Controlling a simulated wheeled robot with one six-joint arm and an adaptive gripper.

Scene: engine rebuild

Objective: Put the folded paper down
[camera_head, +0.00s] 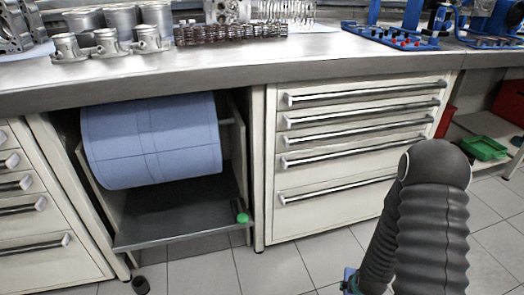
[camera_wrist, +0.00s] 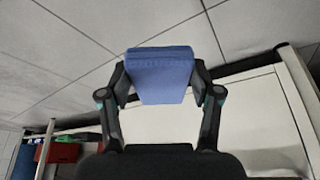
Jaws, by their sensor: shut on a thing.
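The folded paper (camera_wrist: 160,75) is a blue, thick folded pad. In the wrist view it sits between the two fingers of my gripper (camera_wrist: 158,88), which is shut on it. Tiled floor shows behind and beyond the paper. In the head view only a small bluish edge of the paper (camera_head: 349,276) shows at the lower right, beside my dark arm, which hides most of the gripper.
A large blue paper roll (camera_head: 150,140) hangs in an open bay above a dark shelf (camera_head: 180,215). A drawer cabinet (camera_head: 350,150) stands right of it. The steel bench top (camera_head: 300,50) holds engine parts along its back. A green tray (camera_head: 484,148) sits at right.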

